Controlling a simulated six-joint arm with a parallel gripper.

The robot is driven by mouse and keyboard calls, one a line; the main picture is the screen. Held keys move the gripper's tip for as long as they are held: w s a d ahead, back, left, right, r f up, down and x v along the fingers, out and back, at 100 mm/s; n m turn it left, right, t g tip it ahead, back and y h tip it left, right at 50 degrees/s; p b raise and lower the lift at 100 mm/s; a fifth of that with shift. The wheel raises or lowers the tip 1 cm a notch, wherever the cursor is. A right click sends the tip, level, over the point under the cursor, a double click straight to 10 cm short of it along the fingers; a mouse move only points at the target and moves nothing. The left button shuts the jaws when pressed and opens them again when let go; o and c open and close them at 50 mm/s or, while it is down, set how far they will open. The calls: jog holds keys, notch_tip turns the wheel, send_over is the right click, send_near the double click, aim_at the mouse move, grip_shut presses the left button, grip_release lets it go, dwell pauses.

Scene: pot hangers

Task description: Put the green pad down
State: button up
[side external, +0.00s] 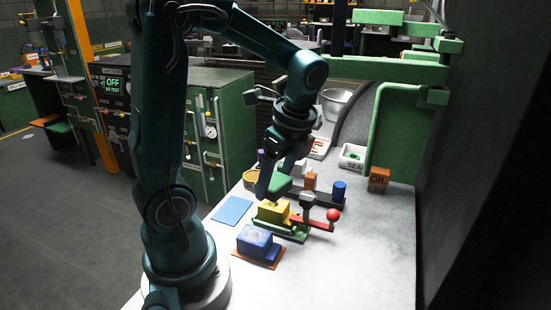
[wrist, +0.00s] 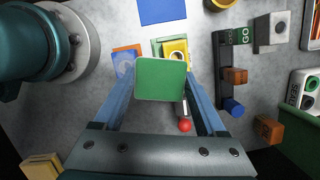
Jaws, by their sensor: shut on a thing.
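The green pad (wrist: 160,79) is a flat square with rounded corners. It is held between the two fingers of my gripper (wrist: 160,90) in the wrist view. In the side view the pad (side external: 280,185) is in my gripper (side external: 277,188), above the table and close over a yellow block (side external: 272,212). The pad hides part of what lies below it in the wrist view. I cannot tell from these frames how large the gap to the yellow block is.
A blue block (side external: 254,239) sits on an orange pad (side external: 259,255) at the front. A flat blue pad (side external: 232,211) lies to the left. A red ball (side external: 333,214) and a dark rack with a blue cylinder (side external: 339,190) stand to the right. The front right table is clear.

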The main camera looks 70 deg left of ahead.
send_near(232, 207)
jog(key=w+d+r, duration=0.2)
jog(key=w+r, duration=0.1)
jog(key=s+a+f+n, duration=0.2)
jog(key=s+a+n, duration=0.1)
jog(key=s+a, duration=0.1)
jog(key=shift+g+h, duration=0.3)
jog(key=shift+w+f, duration=0.2)
jog(key=shift+f, duration=3.4)
jog(key=o, duration=1.5)
jog(key=shift+f, duration=0.1)
jog(key=shift+o, duration=0.2)
